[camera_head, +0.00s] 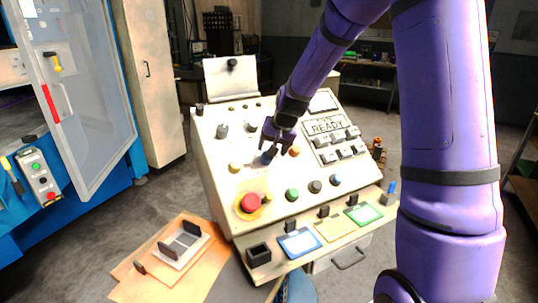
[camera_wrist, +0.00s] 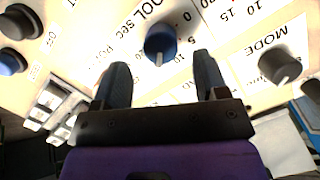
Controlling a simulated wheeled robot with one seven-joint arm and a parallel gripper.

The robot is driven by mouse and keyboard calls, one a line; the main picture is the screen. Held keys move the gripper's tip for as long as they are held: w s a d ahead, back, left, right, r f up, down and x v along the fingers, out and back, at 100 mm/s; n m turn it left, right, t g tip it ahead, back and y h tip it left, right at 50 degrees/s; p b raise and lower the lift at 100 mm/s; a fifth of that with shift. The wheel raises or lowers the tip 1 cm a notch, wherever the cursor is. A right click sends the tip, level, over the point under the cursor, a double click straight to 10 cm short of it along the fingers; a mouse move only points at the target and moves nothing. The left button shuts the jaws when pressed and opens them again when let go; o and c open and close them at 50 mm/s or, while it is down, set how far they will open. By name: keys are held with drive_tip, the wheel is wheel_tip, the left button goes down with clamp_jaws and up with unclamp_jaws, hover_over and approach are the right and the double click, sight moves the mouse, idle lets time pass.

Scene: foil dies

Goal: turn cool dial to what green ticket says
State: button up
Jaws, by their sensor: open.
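The cool dial (camera_wrist: 161,38) is a blue knob on the white sloping panel, beside a printed "COOL sec" label. Its pale pointer mark faces down the wrist view, toward my gripper; numbers including 0 and 5 lie to its right. It also shows in the head view (camera_head: 268,157), below my fingers. My gripper (camera_wrist: 160,66) is open and empty, its two dark fingers short of the dial and on either side of it. In the head view my gripper (camera_head: 277,143) hangs over the panel. The green-edged ticket (camera_head: 363,214) lies on the front ledge; its writing is too small to read.
A dark MODE knob (camera_wrist: 280,66) stands right of the dial. A red emergency button (camera_head: 250,203) sits lower left on the panel. A blue ticket (camera_head: 299,243) and a yellow ticket (camera_head: 335,228) share the ledge.

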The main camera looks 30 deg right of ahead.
drive_tip(key=v, duration=0.5)
drive_tip(key=shift+s+r, duration=0.1)
drive_tip(key=shift+r, duration=0.15)
drive_tip(key=s+a+r+n, duration=0.1)
drive_tip(key=s+r, duration=0.3)
drive_tip(key=s, duration=0.7)
drive_tip(key=s+a+r+n, duration=0.2)
drive_tip(key=s+r, duration=0.3)
drive_tip(key=s, duration=0.6)
drive_tip(key=s+a+r+n+h, duration=0.1)
drive_tip(key=s+r, duration=0.3)
drive_tip(key=s, duration=0.7)
drive_tip(key=shift+a+n, duration=0.55)
drive_tip(key=shift+n, duration=0.15)
drive_tip(key=shift+r, duration=0.15)
